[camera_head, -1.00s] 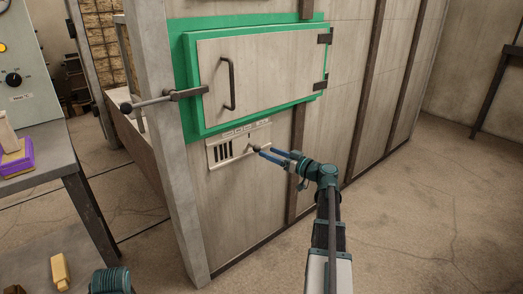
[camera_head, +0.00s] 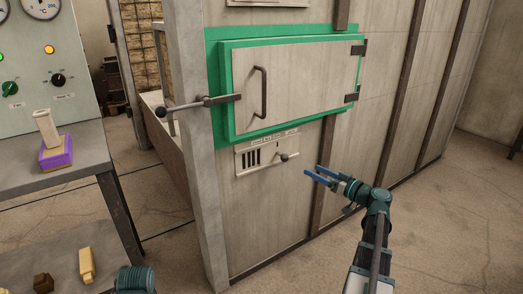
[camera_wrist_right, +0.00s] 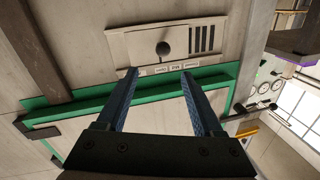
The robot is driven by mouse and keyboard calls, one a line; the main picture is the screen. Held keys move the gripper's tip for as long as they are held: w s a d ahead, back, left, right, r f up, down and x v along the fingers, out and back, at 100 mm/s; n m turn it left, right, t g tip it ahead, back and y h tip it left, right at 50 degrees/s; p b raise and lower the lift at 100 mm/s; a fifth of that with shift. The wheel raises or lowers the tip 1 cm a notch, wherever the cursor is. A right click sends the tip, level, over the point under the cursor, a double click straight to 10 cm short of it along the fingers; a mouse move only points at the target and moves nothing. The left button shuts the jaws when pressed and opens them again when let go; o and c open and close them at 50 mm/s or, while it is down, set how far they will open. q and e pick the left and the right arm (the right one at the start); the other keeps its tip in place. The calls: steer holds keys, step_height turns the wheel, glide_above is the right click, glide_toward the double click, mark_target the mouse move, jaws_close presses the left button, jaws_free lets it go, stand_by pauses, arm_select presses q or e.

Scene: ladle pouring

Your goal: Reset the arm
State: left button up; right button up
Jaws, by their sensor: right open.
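My right gripper (camera_head: 318,175) is open and empty, to the right of the small vent panel (camera_head: 254,156) with a short dark-knobbed lever (camera_head: 285,157). Its blue fingers point toward the wall, apart from the lever. In the right wrist view, the two fingers (camera_wrist_right: 160,85) are spread wide, with the lever knob (camera_wrist_right: 163,48) and panel beyond them. My left gripper is not seen; only a ribbed teal piece of mine (camera_head: 134,279) shows at the bottom left of the head view.
A green-framed door (camera_head: 298,80) with a vertical handle is closed above the panel. A latch bar (camera_head: 195,104) sticks out left. A grey table (camera_head: 55,172) bears a purple-based block (camera_head: 55,152). Open floor (camera_head: 450,220) lies at right.

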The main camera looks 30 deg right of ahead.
steer(key=w+a+f+n+g+y+p, duration=0.1)
steer(key=a+f+g, duration=0.2)
steer(key=a, duration=0.7)
steer(key=w+a+f+n+g+y+p, duration=0.1)
steer(key=a+f+g, duration=0.25)
steer(key=a, duration=0.55)
steer(key=w+a+f+n+g+y, duration=0.1)
steer(key=a+f+g, duration=0.2)
steer(key=a, duration=0.7)
steer(key=s+a+f+g+h+p, duration=0.25)
steer(key=s+a+g+h, duration=0.2)
steer(key=s+a, duration=0.5)
steer(key=s+a+f+g+h+p, duration=0.1)
steer(key=s+a+f+g+h, duration=0.35)
steer(key=s+a, duration=0.5)
step_height(320, 180, up, 38)
steer(key=w+a+p, duration=0.1)
steer(key=p, duration=3.7)
steer(key=shift+w+a+r+t, duration=0.15)
steer(key=shift+a+r+t, duration=0.1)
steer(key=shift+t, duration=0.2)
